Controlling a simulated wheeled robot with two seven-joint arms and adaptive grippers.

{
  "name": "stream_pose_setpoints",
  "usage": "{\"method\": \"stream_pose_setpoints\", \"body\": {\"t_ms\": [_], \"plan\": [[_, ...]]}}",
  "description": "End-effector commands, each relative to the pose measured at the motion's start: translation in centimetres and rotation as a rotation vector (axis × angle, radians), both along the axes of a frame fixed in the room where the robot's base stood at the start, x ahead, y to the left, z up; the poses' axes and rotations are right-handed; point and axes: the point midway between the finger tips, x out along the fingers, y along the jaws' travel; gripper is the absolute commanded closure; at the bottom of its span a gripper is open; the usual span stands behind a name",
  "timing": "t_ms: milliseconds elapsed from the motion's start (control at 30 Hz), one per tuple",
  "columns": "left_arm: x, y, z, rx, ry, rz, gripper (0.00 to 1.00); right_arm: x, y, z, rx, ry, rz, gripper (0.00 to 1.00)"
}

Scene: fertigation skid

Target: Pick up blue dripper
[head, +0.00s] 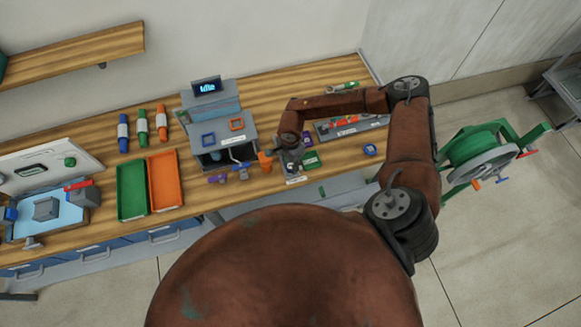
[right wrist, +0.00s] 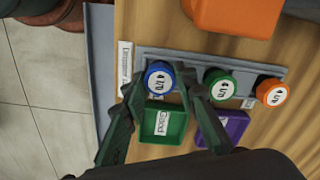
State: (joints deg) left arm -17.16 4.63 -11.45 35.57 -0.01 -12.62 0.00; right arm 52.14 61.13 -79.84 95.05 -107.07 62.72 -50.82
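In the right wrist view the blue dripper (right wrist: 158,75), with a white round label on top, stands at the left end of a grey rack (right wrist: 245,75). A green dripper (right wrist: 220,87) and an orange dripper (right wrist: 273,92) stand to its right in the same rack. My right gripper (right wrist: 157,84) is open, with one finger on each side of the blue dripper; I cannot tell whether they touch it. In the head view my right gripper (head: 290,160) is low over the bench front and hides the blue dripper. My left gripper is not in view.
A green tray (right wrist: 163,125) labelled "Good" and a purple tray (right wrist: 222,127) lie close to the rack. An orange object (right wrist: 235,14) is near it too. In the head view a grey unit (head: 222,140) stands left of my gripper, and a tool tray (head: 350,127) lies right.

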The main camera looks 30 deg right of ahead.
Motion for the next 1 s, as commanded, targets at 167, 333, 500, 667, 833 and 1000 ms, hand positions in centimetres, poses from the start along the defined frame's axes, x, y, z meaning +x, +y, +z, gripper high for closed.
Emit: {"method": "stream_pose_setpoints", "body": {"t_ms": [167, 333, 500, 667, 833, 1000], "plan": [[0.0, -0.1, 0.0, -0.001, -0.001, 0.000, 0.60, 0.0, 0.0, 0.0, 0.000, 0.000, 0.000, 0.87], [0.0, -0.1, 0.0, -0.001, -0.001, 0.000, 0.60, 0.0, 0.0, 0.0, 0.000, 0.000, 0.000, 0.88], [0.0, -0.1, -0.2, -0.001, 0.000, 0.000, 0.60, 0.1, 0.0, 0.3, 0.000, -0.001, 0.000, 0.88], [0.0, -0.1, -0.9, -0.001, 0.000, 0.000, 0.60, 0.1, 0.0, 1.6, -0.001, -0.003, 0.000, 0.88], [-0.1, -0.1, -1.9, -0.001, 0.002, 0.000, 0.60, -0.2, 1.6, 4.6, 0.003, -0.004, 0.006, 0.88], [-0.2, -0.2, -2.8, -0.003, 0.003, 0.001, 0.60, -0.9, 4.4, 8.1, 0.004, -0.004, 0.006, 0.88]]}}
